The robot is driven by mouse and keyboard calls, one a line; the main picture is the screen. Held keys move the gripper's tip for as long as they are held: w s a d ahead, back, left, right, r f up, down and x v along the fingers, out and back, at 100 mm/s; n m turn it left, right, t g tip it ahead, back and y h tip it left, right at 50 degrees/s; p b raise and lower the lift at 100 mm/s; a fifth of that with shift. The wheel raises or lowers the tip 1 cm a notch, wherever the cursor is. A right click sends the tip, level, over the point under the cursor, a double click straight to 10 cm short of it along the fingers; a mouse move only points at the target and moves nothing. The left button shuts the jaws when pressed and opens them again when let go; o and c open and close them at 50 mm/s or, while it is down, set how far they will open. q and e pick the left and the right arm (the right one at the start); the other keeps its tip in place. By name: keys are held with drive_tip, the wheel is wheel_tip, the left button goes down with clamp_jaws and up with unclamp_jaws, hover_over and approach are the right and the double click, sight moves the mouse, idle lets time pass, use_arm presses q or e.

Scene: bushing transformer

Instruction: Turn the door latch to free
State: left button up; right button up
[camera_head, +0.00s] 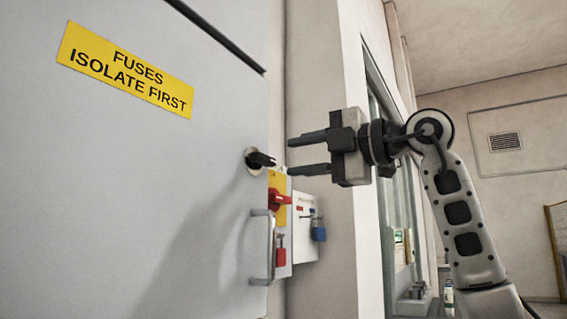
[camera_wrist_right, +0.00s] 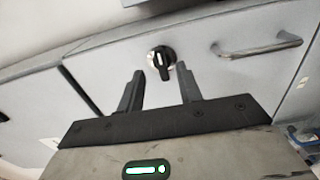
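The door latch (camera_head: 260,159) is a small black knob on a round light plate, set near the right edge of the grey cabinet door (camera_head: 120,200). In the right wrist view the latch (camera_wrist_right: 161,61) shows beyond the fingertips, roughly between them. My right gripper (camera_head: 308,153) is open and empty, with its two black fingers pointing left toward the latch and a gap between. The right gripper's fingers also show in the right wrist view (camera_wrist_right: 161,84), spread apart. My left gripper is not in view.
A metal door handle (camera_head: 270,247) is below the latch. A red switch (camera_head: 280,197) on a yellow plate, a red padlock (camera_head: 281,256) and a blue padlock (camera_head: 319,230) are to the right. A yellow sign (camera_head: 126,70) is on the door.

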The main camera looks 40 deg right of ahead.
drive_tip(key=v, duration=1.1)
drive_tip(key=shift+s+b, duration=0.2)
drive_tip(key=shift+b, duration=0.1)
drive_tip(key=shift+w, duration=0.1)
